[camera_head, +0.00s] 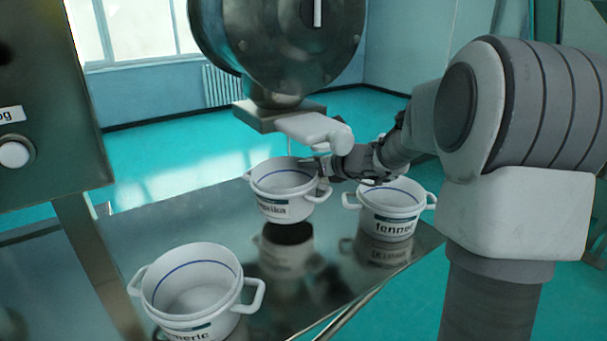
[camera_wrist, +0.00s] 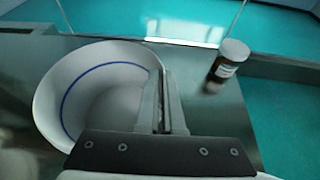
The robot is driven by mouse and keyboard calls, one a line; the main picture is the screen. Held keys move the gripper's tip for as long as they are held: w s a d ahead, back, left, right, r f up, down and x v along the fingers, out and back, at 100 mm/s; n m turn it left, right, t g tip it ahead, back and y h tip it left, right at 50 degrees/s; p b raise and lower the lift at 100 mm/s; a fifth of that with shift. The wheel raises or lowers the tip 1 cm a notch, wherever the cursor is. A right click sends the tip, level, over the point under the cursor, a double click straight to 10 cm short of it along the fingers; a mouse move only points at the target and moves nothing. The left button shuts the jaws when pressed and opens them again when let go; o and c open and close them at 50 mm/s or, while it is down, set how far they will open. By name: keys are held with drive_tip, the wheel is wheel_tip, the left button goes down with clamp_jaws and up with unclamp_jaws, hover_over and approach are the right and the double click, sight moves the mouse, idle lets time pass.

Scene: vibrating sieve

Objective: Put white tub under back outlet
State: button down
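A white tub labelled "...prika" (camera_head: 268,207) is held upright a little above the metal table, with a dark shadow and its reflection below it. My gripper (camera_head: 322,166) is at its right rim and appears shut on it. In the wrist view the fingers (camera_wrist: 166,105) are close together at the right edge of the tub (camera_wrist: 50,110), which looks empty with a blue line inside.
A white tub labelled "fennel" (camera_head: 392,212) stands on the table at the right, close behind my gripper. Another, labelled "...meric" (camera_head: 195,285), stands at the front left. The metal table (camera_head: 165,232) is bare between them. A small brown jar (camera_wrist: 229,62) shows in the wrist view.

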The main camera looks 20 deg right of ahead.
sight(306, 174)
drive_tip(key=shift+w+a, duration=0.25)
drive_tip(key=shift+w, duration=0.3)
wheel_tip(306, 174, down, 4)
drive_tip(key=shift+w+r+b, duration=0.15)
drive_tip(key=shift+r+b, duration=0.05)
drive_tip(key=shift+b, duration=0.55)
drive_tip(key=c, duration=1)
unclamp_jaws()
drive_tip(key=p+v, duration=0.2)
drive_tip(key=v, duration=1)
drive_tip(key=shift+r, duration=0.1)
